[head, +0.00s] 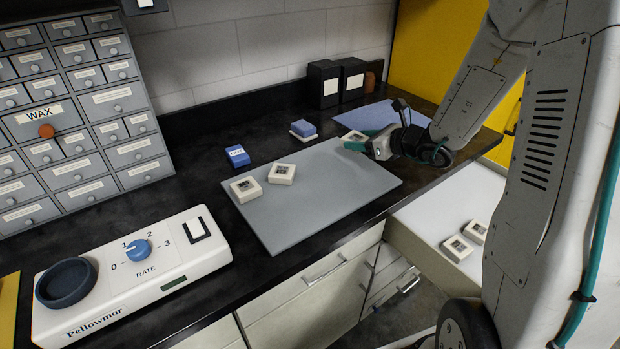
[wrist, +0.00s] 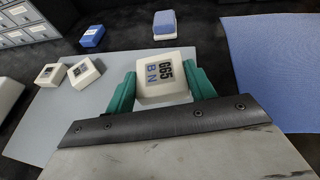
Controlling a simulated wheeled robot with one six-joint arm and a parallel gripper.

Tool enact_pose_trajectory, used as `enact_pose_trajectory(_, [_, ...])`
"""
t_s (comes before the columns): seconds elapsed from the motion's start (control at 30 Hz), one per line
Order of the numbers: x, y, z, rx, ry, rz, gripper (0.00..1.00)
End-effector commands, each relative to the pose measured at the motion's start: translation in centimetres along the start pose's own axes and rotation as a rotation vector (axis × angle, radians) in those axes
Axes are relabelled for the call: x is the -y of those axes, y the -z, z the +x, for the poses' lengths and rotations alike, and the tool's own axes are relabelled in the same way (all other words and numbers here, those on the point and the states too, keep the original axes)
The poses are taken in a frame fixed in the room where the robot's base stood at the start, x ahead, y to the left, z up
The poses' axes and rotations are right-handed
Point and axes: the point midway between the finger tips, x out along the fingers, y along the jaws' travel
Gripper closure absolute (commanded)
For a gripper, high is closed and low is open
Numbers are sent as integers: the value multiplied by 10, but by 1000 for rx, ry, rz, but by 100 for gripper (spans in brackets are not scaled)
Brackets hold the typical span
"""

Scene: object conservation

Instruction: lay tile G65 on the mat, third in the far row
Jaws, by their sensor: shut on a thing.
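Tile G65 (wrist: 163,75) is a cream tile with dark "G65" and blue "BN" on its face. My gripper (wrist: 161,92) has green fingers shut on its two sides. In the head view the tile (head: 354,136) shows partly behind my gripper (head: 367,146), at the far right part of the grey mat (head: 310,205). The mat (wrist: 75,120) also shows in the wrist view. I cannot tell whether the tile touches it. Two cream tiles lie on the mat's far left part, one (head: 246,189) left of the other (head: 282,173).
An open white drawer (head: 425,215) at the right holds two cream tiles (head: 457,247). A blue box (head: 237,156) and a blue-and-white block (head: 303,128) stand behind the mat. A blue cloth (head: 365,117) lies at the back right. The mat's middle and front are clear.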

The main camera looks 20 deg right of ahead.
Motion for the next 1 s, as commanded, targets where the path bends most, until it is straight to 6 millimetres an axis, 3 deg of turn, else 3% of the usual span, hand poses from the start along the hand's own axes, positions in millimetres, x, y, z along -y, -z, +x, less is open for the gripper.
enact_pose_trajectory(0.1, [-4,13,-35,-2,-81,-25,72])
enact_pose_trajectory(0.2, [-13,21,-55,-8,-143,-36,72])
enact_pose_trajectory(0.37, [-23,26,-63,-14,-196,-43,72])
enact_pose_trajectory(0.47, [-32,21,-48,-15,-207,-46,72])
enact_pose_trajectory(0.8, [-64,-3,36,-15,-208,-48,72])
enact_pose_trajectory(1.0, [-74,-12,65,-14,-204,-46,72])
